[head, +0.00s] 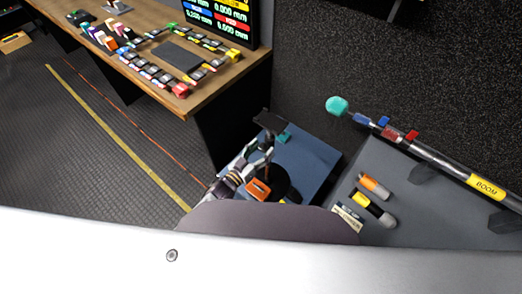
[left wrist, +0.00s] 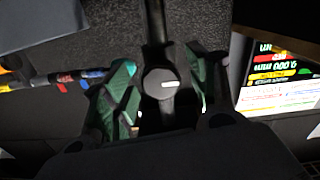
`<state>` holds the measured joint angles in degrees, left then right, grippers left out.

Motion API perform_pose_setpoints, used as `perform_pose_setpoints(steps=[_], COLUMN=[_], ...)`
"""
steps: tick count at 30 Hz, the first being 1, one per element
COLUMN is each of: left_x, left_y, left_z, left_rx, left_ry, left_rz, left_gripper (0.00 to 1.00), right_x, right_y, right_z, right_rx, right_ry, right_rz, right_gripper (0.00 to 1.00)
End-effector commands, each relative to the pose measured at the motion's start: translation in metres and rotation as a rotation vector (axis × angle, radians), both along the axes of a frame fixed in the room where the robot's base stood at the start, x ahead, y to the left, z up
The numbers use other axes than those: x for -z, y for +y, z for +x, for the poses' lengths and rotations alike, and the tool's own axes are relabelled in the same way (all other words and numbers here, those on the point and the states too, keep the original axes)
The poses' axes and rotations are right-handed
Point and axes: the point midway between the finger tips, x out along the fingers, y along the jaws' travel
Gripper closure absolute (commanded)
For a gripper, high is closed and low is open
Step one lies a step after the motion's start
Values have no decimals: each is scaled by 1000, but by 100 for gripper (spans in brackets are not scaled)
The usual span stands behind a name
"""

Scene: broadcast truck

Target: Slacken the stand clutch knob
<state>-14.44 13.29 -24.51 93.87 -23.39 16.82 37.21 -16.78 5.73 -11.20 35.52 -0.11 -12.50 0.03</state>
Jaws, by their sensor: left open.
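The clutch knob (left wrist: 160,83) shows in the left wrist view as a dark round knob with a short white mark. It sits on a dark upright stand pole (left wrist: 154,25). My left gripper (left wrist: 161,88) is open, with one green finger on each side of the knob. Gaps show between fingers and knob, though I cannot tell if any part touches. In the head view the stand's dark flat top (head: 270,121) shows at the middle, but my arm and gripper crowd it and I cannot make out the knob. My right gripper is not in view.
A boom pole (head: 452,171) with a teal end lies across the grey counter (head: 420,215) at right, near orange and yellow cylinders (head: 374,186). A wooden desk (head: 212,90) with button panels and a screen (head: 222,18) stands at upper left. Open floor (head: 75,130) lies at left.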

Motion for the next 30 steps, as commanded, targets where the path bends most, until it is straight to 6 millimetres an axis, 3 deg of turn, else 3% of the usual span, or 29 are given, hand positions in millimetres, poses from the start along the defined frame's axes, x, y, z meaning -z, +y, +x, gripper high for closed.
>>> perform_pose_setpoints(steps=[6, 16, 30], left_x=[0, 0, -2], left_y=[0, 0, 0], left_z=[0, 0, 0], left_rx=[0, 0, -1], left_ry=[0, 0, 43], left_rz=[0, 0, -64], left_gripper=[44, 87, 87], right_x=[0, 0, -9], right_y=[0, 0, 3], right_z=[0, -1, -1], right_rx=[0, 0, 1], right_ry=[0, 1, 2], right_rz=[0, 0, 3], right_gripper=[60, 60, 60])
